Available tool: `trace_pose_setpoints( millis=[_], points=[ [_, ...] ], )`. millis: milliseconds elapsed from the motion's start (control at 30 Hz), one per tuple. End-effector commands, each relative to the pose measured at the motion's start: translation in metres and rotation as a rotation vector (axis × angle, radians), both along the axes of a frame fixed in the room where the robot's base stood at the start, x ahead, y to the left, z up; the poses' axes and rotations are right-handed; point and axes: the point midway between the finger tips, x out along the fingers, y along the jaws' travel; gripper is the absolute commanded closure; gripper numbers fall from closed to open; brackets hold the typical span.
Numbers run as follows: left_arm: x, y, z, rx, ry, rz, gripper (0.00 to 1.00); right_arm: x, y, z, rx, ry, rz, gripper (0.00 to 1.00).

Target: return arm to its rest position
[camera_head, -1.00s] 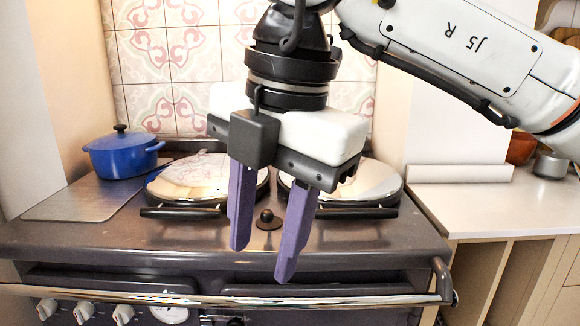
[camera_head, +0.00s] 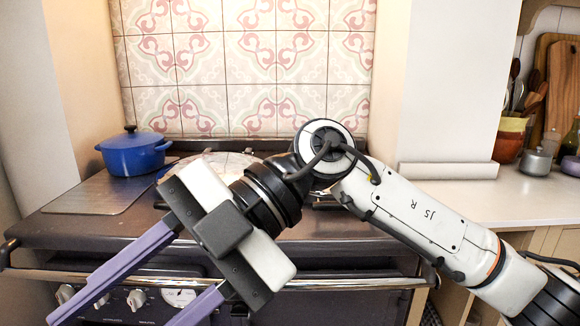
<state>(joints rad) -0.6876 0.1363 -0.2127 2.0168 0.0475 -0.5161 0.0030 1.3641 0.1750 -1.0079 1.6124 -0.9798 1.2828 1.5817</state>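My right arm comes in from the lower right and bends at its wrist in front of the stove. My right gripper (camera_head: 128,311) is at the lower left, in front of the stove front, with its two purple fingers pointing down and to the left. The fingers are wide apart and nothing is between them. The tip of the lower finger is cut off by the bottom edge. My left gripper is not in view.
The dark range stove (camera_head: 330,248) has a front rail and knobs behind my gripper. A blue lidded pot (camera_head: 134,155) stands at its back left. The right counter (camera_head: 510,200) holds a terracotta pot (camera_head: 508,140), a small metal pot (camera_head: 536,162) and utensils.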

Motion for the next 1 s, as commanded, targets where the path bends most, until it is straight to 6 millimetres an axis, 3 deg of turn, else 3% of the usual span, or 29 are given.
trace_pose_setpoints(
  millis=[67, 167, 333, 467, 567, 633, 733, 867, 1000],
  points=[
    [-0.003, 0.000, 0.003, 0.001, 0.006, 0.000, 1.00, -0.004, 0.009, 0.018, 0.204, 0.128, -0.003, 0.60],
    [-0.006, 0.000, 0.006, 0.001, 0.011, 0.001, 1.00, 0.008, 0.011, 0.042, 0.455, 0.265, -0.065, 0.60],
    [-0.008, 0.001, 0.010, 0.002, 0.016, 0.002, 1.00, 0.063, -0.010, 0.062, 0.814, 0.476, -0.311, 0.60],
    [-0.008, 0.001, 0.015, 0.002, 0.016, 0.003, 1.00, 0.120, -0.043, 0.042, 0.999, 0.614, -0.599, 0.60],
    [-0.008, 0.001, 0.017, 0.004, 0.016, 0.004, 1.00, 0.162, -0.075, 0.003, 1.071, 0.702, -0.864, 0.60],
    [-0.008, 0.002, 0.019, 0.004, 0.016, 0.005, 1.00, 0.185, -0.101, -0.038, 1.079, 0.757, -1.063, 0.60],
    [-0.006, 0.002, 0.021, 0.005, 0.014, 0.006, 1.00, 0.203, -0.136, -0.103, 1.036, 0.817, -1.332, 0.60],
    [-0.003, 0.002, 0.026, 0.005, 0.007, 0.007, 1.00, 0.200, -0.179, -0.194, 0.900, 0.874, -1.640, 0.60],
    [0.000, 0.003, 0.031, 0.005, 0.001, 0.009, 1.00, 0.167, -0.221, -0.288, 0.679, 0.923, -1.912, 0.60]
  ],
)
